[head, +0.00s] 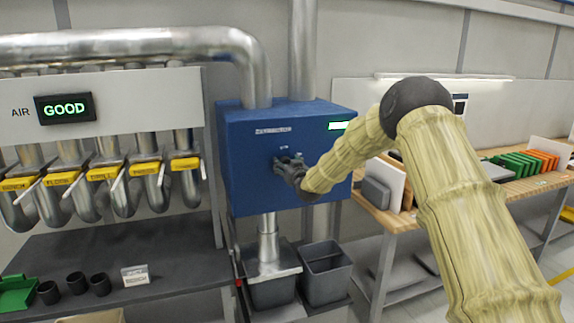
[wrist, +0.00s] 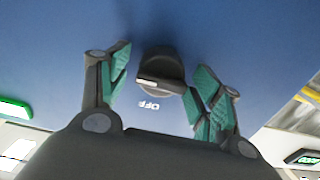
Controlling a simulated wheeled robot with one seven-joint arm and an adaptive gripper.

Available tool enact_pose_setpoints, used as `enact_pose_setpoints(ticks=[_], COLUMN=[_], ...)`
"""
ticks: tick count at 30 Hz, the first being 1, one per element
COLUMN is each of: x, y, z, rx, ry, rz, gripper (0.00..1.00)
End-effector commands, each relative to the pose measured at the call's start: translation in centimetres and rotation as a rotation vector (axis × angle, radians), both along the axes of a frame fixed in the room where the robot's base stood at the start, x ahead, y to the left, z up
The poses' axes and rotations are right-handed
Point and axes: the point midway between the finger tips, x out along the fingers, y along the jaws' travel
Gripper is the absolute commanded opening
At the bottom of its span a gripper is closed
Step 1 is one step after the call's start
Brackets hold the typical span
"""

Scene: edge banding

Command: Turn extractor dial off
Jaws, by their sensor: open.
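The blue extractor box (head: 250,170) hangs on the wall under metal ducts in the head view. My gripper (head: 288,165) is at its front face, and the dial is hidden behind it there. In the wrist view the black extractor dial (wrist: 160,72) stands out from the blue face. A pale pointer mark shows on its left part, and an upside-down OFF label (wrist: 149,105) is just below it. My gripper (wrist: 161,64) is open, with one green-padded finger on each side of the dial. I cannot tell whether the right finger touches it.
A lit green indicator (head: 338,125) is at the box's upper right. A GOOD display (head: 65,108) hangs above several pipes with yellow-labelled handles at left. Grey bins (head: 325,270) stand under the box. A wooden bench (head: 450,195) is at right.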

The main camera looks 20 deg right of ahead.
Motion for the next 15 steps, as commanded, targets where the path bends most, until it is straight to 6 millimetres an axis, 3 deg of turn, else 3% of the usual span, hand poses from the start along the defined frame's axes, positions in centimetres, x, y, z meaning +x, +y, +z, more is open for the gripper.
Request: enact_pose_setpoints(ticks=[2,9,15], x=[-0.01,-0.02,-0.02], y=[0.0,-0.02,-0.02], z=[-0.01,0.0,-0.05], rx=[0.0,0.0,-0.006], ry=[0.0,0.0,0.0], rz=[0.0,0.0,0.0], gripper=[0.64,0.21,0.19])
